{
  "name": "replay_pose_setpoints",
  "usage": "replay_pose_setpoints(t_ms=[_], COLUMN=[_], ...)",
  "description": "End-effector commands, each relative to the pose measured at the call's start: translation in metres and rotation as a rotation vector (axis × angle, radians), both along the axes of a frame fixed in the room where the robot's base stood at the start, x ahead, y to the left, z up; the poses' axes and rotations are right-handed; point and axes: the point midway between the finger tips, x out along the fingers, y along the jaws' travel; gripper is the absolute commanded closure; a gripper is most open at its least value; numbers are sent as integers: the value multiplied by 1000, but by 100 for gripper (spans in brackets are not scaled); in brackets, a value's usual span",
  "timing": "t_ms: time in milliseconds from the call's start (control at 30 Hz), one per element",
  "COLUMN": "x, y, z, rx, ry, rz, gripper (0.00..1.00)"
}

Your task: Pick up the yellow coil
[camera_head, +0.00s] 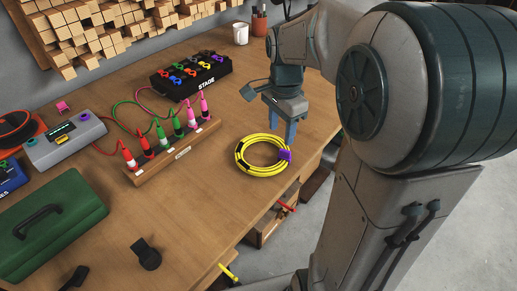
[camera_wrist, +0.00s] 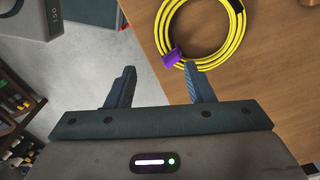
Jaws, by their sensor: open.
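The yellow coil (camera_head: 262,169) lies flat on the wooden table (camera_head: 215,190) near its right edge. It has a purple tie (camera_head: 285,155) on its right side and some black bands. My gripper (camera_head: 284,133) is above the table just beyond the coil, pointing down, open and empty.
A wooden rack (camera_head: 170,157) with colored plugs stands left of the coil. A black STAGE box (camera_head: 191,75), a white cup (camera_head: 241,33) and a green toolbox (camera_head: 48,225) are also on the table. An open drawer (camera_head: 270,226) sticks out below the edge. The table front of the coil is clear.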

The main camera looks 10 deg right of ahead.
Motion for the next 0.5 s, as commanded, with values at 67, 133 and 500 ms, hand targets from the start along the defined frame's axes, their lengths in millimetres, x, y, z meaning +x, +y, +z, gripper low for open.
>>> replay_pose_setpoints(t_ms=[67,133,500], x=[1,0,1], y=[0,0,0], z=[-12,-25,-82], rx=[1,2,1], ry=[4,8,4], rz=[-11,-12,-10], gripper=[52,52,52])
